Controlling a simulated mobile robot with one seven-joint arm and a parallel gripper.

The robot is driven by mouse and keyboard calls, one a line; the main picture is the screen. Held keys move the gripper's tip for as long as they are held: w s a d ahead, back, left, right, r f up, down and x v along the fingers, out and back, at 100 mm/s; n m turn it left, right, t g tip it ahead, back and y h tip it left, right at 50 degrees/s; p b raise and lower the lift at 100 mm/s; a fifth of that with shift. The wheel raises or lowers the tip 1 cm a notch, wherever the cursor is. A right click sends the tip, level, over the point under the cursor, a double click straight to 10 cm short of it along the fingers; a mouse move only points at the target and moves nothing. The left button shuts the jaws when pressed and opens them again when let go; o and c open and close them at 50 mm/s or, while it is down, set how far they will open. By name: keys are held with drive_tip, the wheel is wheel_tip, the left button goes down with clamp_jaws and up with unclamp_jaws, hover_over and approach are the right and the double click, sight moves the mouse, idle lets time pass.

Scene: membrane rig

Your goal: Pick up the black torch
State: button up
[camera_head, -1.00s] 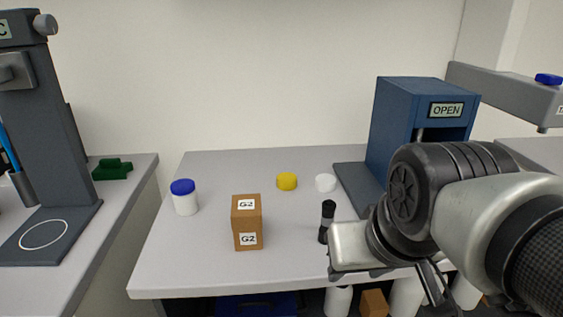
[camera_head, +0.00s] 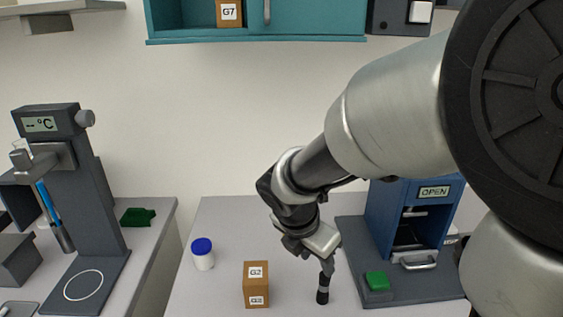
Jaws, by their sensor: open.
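The black torch (camera_head: 323,295) stands upright on the grey table, a slim dark cylinder with a grey band around its middle. My gripper (camera_head: 324,261) is open and points down at the torch's upper end. The torch's top overlaps my gripper in this view. I cannot tell whether the fingers are around it or just in front of or behind it.
A brown G2 box (camera_head: 256,285) and a white jar with a blue lid (camera_head: 203,255) stand left of the torch. A blue device marked OPEN (camera_head: 430,220), with a green block (camera_head: 377,281) on its base, stands to the right. A teal cabinet (camera_head: 330,22) hangs above.

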sight(322, 277)
drive_tip(key=shift+n, duration=0.3)
drive_tip(key=b+x, duration=0.3)
drive_tip(key=x, duration=0.8)
drive_tip(key=shift+w+a+f, duration=0.1)
drive_tip(key=shift+w+f, duration=0.05)
drive_tip(key=shift+f, duration=0.2)
drive_tip(key=shift+b+x, duration=0.8)
drive_tip(key=shift+x, duration=2.15)
drive_tip(key=shift+r, duration=0.1)
drive_tip(key=shift+c, duration=0.4)
clamp_jaws()
